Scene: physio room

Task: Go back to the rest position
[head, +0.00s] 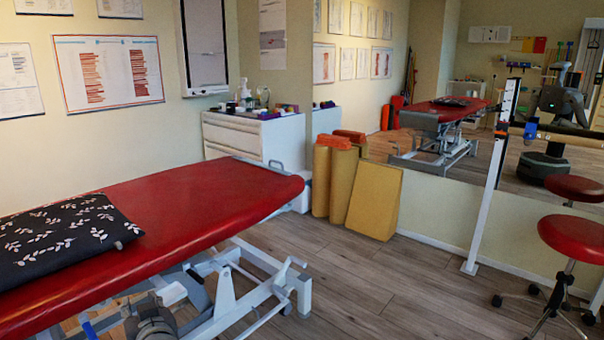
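The lower left edge of the view shows a dark grey ribbed part, which I take for my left gripper (152,322). It is low, in front of the metal frame of the red treatment table (190,205). Its fingers are not clear, so I cannot tell whether it is open or shut. I see nothing clearly held in it. My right gripper is not in view.
A black leaf-patterned pillow (62,238) lies on the treatment table. Yellow foam blocks (374,201) and a white cabinet (250,137) stand behind it. A red stool (575,237) and a white post (491,180) are at right. A large mirror (450,212) lines the wall. The middle floor is clear.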

